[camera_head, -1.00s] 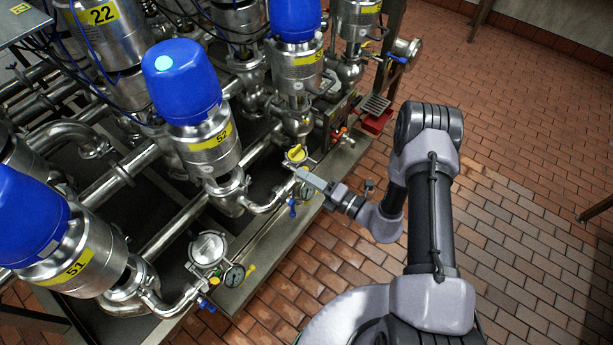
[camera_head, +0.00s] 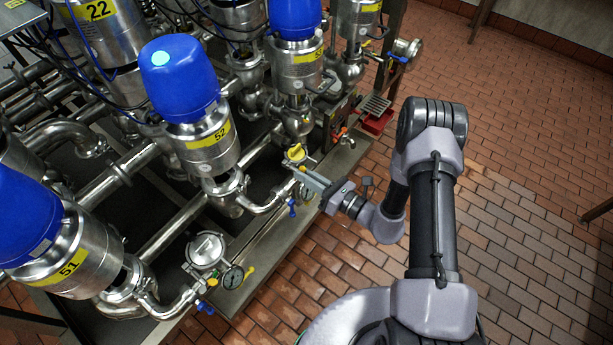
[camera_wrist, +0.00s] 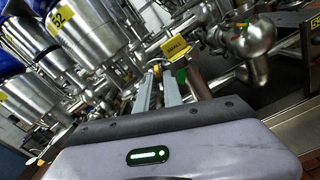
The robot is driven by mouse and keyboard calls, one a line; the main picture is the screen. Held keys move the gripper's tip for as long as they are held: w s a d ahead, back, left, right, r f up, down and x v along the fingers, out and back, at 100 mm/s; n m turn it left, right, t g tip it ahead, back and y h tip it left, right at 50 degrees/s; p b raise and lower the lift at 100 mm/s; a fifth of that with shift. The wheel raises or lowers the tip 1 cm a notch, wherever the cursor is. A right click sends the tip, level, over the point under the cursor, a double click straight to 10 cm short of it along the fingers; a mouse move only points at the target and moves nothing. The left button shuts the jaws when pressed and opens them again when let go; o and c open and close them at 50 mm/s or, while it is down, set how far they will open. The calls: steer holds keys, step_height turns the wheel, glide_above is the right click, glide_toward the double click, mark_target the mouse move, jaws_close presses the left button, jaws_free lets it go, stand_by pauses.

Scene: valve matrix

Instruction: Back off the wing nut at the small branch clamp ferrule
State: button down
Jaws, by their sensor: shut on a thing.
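The small branch clamp ferrule shows in the head view as a small fitting with a yellow top (camera_head: 296,153), at the end of the pipe from valve 52. A yellow tag reading SMALL (camera_wrist: 176,47) stands just beyond my fingertips in the wrist view. My gripper (camera_head: 303,174) reaches in from the right, and its fingertips are at this fitting. In the wrist view, its two long fingers (camera_wrist: 159,76) point at the spot just below the tag. They are shut on the wing nut, which is small and mostly hidden between the tips.
A blue-handled valve (camera_head: 292,207) hangs close below my gripper. Blue-capped valve 52 (camera_head: 190,95) stands to the left. The tiled floor (camera_head: 530,190) at right is clear.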

steer(key=shift+n, duration=1.2)
steer(key=shift+n+b, duration=0.3)
steer(key=c, duration=1.6)
jaws_free()
steer(key=p+v, duration=0.3)
steer(key=v, duration=1.4)
steer(key=shift+s+d, duration=0.15)
